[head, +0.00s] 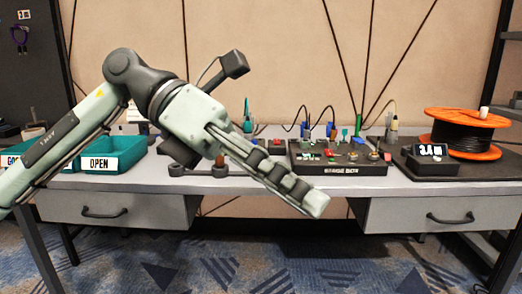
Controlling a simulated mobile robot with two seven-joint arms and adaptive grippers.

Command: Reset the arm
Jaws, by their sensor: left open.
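My left arm comes in from the left, and its pale green gripper (300,190) hangs in front of the desk (330,186), pointing down and to the right. The gripper is open, with nothing visible held in it. One long finger with dark pads shows clearly; the other finger is hard to make out. The fingertip overlaps the desk's front edge in the picture, below the black board (340,168) with small coloured parts. My right gripper is not in view.
A teal bin (120,160) labelled OPEN stands at the left, partly behind my arm. A black display box (432,160) and an orange spool (467,115) of black cable stand at the right. Drawers (440,214) hang below the desktop. Cables rise behind the board.

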